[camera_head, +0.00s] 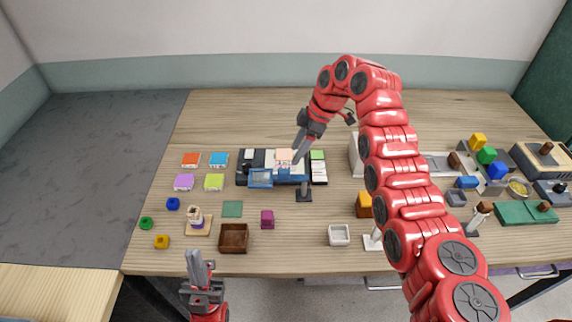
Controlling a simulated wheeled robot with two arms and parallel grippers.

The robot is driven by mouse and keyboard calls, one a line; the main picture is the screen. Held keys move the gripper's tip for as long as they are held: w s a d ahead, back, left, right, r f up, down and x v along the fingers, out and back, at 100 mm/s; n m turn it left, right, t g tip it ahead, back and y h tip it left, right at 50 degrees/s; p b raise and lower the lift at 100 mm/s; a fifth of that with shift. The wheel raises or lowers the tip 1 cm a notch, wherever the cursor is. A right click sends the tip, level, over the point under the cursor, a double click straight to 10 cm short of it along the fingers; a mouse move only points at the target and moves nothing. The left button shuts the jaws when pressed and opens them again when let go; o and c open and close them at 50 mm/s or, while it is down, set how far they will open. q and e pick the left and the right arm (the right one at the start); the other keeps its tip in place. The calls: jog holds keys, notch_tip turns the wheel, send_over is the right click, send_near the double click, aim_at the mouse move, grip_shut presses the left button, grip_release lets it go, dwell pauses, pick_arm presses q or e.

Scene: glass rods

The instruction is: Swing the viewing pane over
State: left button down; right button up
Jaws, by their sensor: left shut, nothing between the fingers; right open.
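The viewing pane (261,178) looks like a small blue-framed pane at the front left of a dark tray (241,174). A blue arm (291,175) runs right from it to a dark upright stand (304,194). My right gripper (297,158) reaches down from above over the tray, close to the blue arm and behind the pane. It is open and empty; whether it touches anything is hidden. My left gripper (198,262) is shut and empty at the table's front edge, well in front of the pane.
A white dish (339,235) stands front right. My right arm hides part of the table's right half, where several blocks and trays crowd.

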aim_at(284, 171)
jog(key=p+x, duration=0.2)
jog(key=x, duration=0.4)
jog(key=shift+s+a+f, duration=0.1)
jog(key=shift+a+f, duration=0.1)
jog(key=shift+f, duration=0.15)
jog(key=shift+x, duration=0.75)
grip_shut()
dwell(0.3)
